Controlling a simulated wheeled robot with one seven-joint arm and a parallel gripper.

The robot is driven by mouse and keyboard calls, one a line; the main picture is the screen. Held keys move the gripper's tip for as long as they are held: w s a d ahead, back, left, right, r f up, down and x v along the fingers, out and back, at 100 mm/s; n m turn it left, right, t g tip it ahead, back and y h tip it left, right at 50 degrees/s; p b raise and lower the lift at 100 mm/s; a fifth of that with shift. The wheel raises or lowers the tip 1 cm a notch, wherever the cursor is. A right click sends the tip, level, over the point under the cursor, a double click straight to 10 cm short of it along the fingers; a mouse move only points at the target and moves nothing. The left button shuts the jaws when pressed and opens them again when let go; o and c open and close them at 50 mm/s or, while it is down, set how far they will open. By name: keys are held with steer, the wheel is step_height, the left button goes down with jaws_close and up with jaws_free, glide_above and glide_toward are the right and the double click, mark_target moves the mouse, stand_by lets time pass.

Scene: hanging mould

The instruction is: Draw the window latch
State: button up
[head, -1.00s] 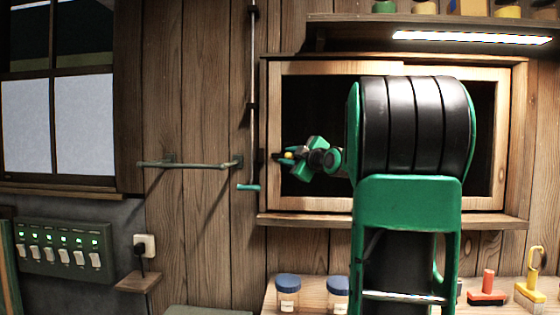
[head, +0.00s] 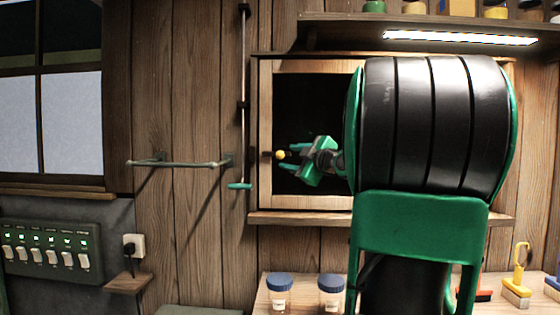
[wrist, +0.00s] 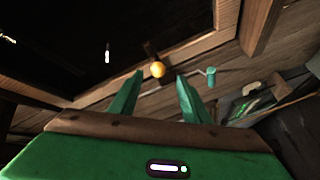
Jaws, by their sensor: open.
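The window latch has a round yellow knob (head: 281,154) on a short dark bar at the left upright of the wooden window frame. The knob also shows in the wrist view (wrist: 157,69), close to the frame edge. My gripper (head: 286,156) is open and empty just right of the knob, in front of the dark pane. In the wrist view my gripper's two green fingers (wrist: 160,76) point toward the knob, which appears in the gap between their tips. I cannot tell whether it lies within their reach. My arm hides the window's right part.
A vertical rod with a teal handle (head: 239,186) hangs left of the window. A horizontal rail (head: 180,163) is on the wall further left. A sill (head: 300,217) runs below the window, above a bench with blue-lidded jars (head: 279,290). A lit shelf (head: 460,38) is above.

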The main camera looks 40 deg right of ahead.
steer(key=shift+v, duration=1.45)
steer(key=shift+a, duration=0.1)
steer(key=w+a+f+m+g+y, duration=0.2)
steer(key=a+f+g, duration=0.1)
steer(key=a+f, duration=0.8)
steer(key=w+a+f+m+g+y, duration=0.2)
steer(key=a+f+g+y, duration=0.15)
steer(key=a+f, duration=0.75)
steer(key=s+a+f+m+g+h, duration=0.1)
steer(key=s+a+f+m+g, duration=0.4)
steer(key=s+a+f, duration=0.8)
steer(key=s+d+f+m+g, duration=0.1)
steer(key=s+d, duration=0.1)
steer(key=d, duration=0.1)
steer(key=s+d+g, duration=0.1)
steer(key=s+d, duration=0.2)
steer(key=s+d+f+m+g, duration=0.1)
steer(key=s+d, duration=0.1)
steer(key=d, duration=0.1)
steer(key=shift+s+d+f+m+g+h, duration=0.2)
steer(key=shift+f+m+g+h, duration=0.1)
steer(key=shift+f+g+h, duration=0.05)
steer(key=s+d+m+g, duration=0.2)
steer(key=s+d+m, duration=0.1)
steer(key=s, duration=0.6)
steer(key=shift+d+f+y, duration=0.2)
steer(key=shift+f+y, duration=0.1)
steer(key=shift+y, duration=0.1)
